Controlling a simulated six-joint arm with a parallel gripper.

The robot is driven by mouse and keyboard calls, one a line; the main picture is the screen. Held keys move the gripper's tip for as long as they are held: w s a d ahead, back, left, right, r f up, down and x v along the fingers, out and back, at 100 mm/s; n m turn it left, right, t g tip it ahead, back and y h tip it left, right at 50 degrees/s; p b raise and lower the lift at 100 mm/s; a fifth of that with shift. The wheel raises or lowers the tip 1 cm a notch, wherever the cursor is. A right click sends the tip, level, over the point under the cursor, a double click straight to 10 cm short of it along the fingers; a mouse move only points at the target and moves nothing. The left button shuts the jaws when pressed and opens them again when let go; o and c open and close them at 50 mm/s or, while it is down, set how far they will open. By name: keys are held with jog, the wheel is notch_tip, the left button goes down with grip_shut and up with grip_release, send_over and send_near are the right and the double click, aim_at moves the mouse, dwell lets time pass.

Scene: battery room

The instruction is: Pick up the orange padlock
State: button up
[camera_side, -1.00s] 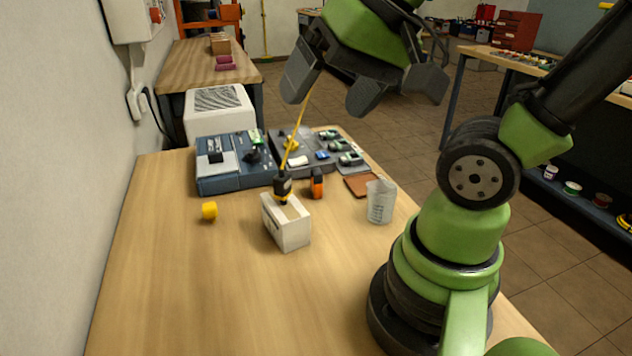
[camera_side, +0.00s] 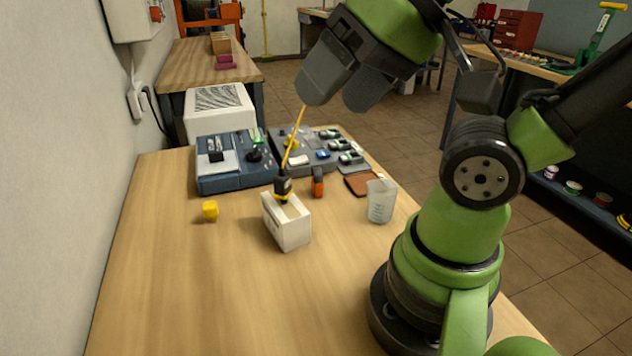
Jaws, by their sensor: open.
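The orange padlock (camera_side: 317,185) stands on the wooden table, just right of and behind a white box. It is small, with an orange body and a dark part. My gripper (camera_side: 345,92) is high above the back part of the table, up and slightly right of the padlock in the picture. Its dark fingers are open and empty, clearly apart from the padlock.
The white box (camera_side: 287,222) holds a dark tool with a yellow rod. A clear beaker (camera_side: 381,201) and a brown wallet-like piece (camera_side: 362,184) are right of the padlock. Blue-grey equipment (camera_side: 232,162) stands behind.

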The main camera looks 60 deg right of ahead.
jog(key=m+g+h, duration=0.2)
jog(key=m+g, duration=0.5)
jog(key=m, duration=1.7)
send_over(317, 169)
notch_tip(317, 169, down, 20)
jog(key=f, duration=0.3)
jog(key=shift+s+d+f, duration=0.2)
jog(key=shift+s+d, duration=0.15)
jog(key=shift+d, duration=0.05)
jog(key=shift+w+a+f, duration=0.1)
jog(key=shift+a+f, duration=0.05)
jog(key=shift+f, duration=0.9)
jog(key=shift+w+a+f, duration=0.1)
jog(key=shift+w+f, duration=0.05)
jog(key=shift+f, duration=0.85)
jog(key=shift+w+a+f, duration=0.1)
jog(key=shift+a+f, duration=0.05)
jog(key=shift+f, duration=0.9)
jog(key=c, duration=1.1)
